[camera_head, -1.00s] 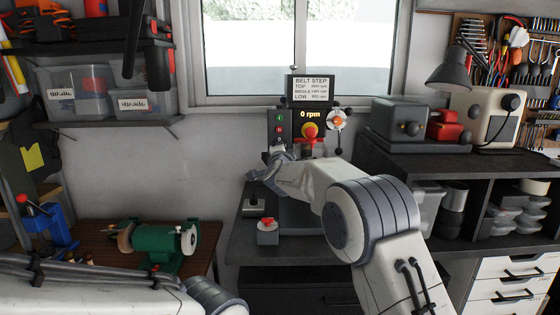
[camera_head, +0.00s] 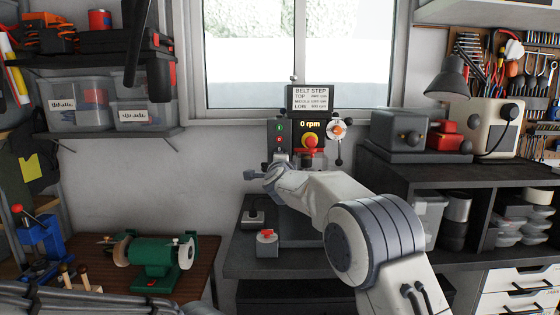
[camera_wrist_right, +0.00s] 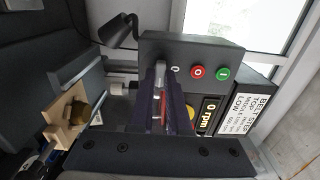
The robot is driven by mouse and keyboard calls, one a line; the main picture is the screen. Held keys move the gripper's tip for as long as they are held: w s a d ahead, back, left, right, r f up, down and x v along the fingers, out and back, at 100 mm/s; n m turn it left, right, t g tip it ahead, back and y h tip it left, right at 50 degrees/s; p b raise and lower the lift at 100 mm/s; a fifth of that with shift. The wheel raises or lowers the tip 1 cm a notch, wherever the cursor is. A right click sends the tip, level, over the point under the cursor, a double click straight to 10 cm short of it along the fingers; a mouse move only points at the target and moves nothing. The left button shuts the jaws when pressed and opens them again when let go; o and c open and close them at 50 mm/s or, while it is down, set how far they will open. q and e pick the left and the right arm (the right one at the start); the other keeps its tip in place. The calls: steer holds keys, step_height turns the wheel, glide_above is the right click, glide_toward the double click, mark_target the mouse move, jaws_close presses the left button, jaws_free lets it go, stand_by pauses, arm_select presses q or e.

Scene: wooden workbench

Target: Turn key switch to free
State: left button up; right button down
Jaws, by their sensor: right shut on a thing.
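The drill machine's dark control panel (camera_head: 310,130) stands at the bench's back, with a "0 rpm" display and a red emergency stop on yellow. In the right wrist view the panel (camera_wrist_right: 190,48) lies sideways, with a green button (camera_wrist_right: 222,73) and a red button (camera_wrist_right: 197,72) in line. My right gripper (camera_wrist_right: 161,73) is shut at the panel beside the red button, on what seems to be the key switch, mostly hidden between the fingers. In the head view my right gripper (camera_head: 280,160) is at the panel's lower left, partly hidden by its wrist.
A belt step sign (camera_head: 310,97) tops the machine, and a handled wheel (camera_head: 337,129) sits at its right. A grey box with a red button (camera_head: 267,238) stands on the bench in front. A green grinder (camera_head: 155,258) is on the left table.

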steer(key=c, duration=0.9)
jaws_free()
steer(key=s+b, duration=0.4)
steer(key=s, duration=0.6)
steer(key=shift+s, duration=0.2)
steer(key=shift+f, duration=0.1)
